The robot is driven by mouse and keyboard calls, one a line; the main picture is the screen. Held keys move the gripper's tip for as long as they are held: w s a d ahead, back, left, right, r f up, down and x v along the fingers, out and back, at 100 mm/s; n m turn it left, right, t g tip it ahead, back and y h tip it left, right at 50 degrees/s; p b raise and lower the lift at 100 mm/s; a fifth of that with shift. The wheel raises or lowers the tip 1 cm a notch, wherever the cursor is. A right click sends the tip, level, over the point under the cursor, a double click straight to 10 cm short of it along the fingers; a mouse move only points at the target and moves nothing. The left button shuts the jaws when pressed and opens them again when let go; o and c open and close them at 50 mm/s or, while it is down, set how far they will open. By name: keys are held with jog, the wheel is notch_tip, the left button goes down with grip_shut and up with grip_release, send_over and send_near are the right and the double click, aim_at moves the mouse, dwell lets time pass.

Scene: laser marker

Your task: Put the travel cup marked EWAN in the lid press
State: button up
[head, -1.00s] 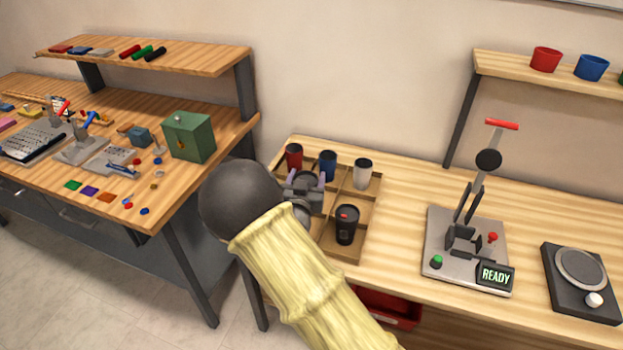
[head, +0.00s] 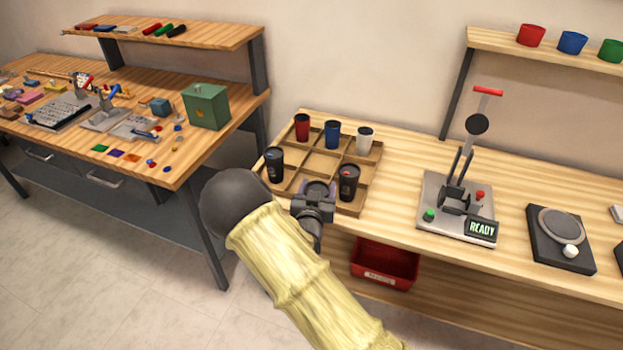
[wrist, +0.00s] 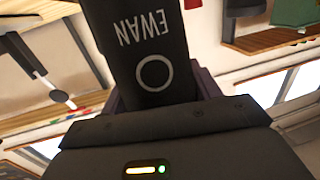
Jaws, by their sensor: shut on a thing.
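The travel cup marked EWAN is black with a ring below its name. It fills the middle of the wrist view (wrist: 152,45), where its lettering appears upside down. My gripper (head: 316,192) is shut on this cup at the front edge of the cup tray. In the head view the gripper hides most of the cup, and I cannot tell how far it is above the tray. The lid press (head: 458,200) stands to the right on the same bench, with a red-tipped lever raised and a display reading READY. I see no cup in it.
The divided tray (head: 328,163) holds red (head: 302,127), blue (head: 332,134) and white (head: 364,140) cups at the back, and dark cups at left (head: 275,165) and right (head: 348,184). A round-plated device (head: 561,228) stands right of the press. Bench between tray and press is clear.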

jog(key=s+d+f+n+y, duration=0.1)
jog(key=s+d+f, duration=0.5)
jog(key=f, duration=0.3)
jog(key=s+d+f+n+y, duration=0.1)
jog(key=s+d+f+y, duration=0.1)
jog(key=s+d+f, duration=0.5)
notch_tip(320, 180, down, 3)
jog(key=shift+s+d+r, duration=0.15)
jog(key=shift+d+r, duration=0.05)
jog(key=shift+d, duration=0.65)
